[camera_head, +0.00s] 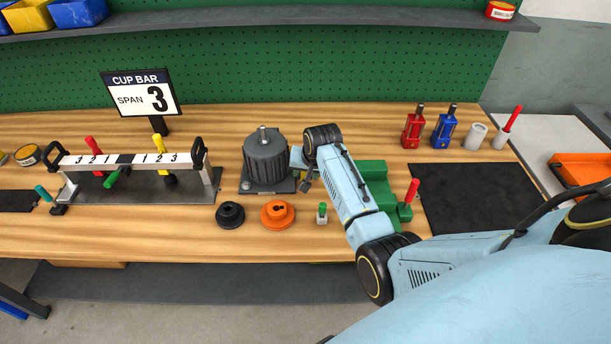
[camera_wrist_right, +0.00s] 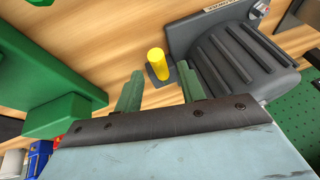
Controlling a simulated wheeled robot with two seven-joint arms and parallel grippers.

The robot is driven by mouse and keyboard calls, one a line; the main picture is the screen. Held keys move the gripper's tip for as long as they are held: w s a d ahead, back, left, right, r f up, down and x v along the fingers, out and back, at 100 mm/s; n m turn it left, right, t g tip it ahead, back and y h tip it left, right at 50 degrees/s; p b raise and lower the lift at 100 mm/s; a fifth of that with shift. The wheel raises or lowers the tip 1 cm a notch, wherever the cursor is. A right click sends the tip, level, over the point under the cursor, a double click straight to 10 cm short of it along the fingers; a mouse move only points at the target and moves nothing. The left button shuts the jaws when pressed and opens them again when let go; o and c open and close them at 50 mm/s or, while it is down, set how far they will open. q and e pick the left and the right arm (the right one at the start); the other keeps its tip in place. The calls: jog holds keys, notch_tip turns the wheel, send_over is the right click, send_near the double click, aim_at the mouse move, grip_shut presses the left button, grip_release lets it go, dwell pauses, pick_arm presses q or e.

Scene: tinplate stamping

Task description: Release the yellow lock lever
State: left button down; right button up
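A yellow upright peg (camera_wrist_right: 157,64), perhaps the lock lever, stands on a dark plate beside the ribbed grey housing (camera_wrist_right: 235,60) in the right wrist view. My right gripper (camera_wrist_right: 160,72) is open, with its two green fingers apart. The peg shows between and beyond the fingertips; I cannot tell whether they touch it. In the head view the housing (camera_head: 265,160) stands mid-bench, and my right arm hides the peg there. My left gripper is not in view.
A green fixture (camera_head: 374,176) with a red handle (camera_head: 412,190) stands right of the housing. Black (camera_head: 230,214) and orange (camera_head: 277,213) knobs and a small green-topped peg (camera_head: 322,211) lie in front. A black mat (camera_head: 480,198) is at the right.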

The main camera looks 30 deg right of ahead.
jog(key=shift+x, duration=1.05)
jog(key=shift+c, duration=0.3)
grip_shut()
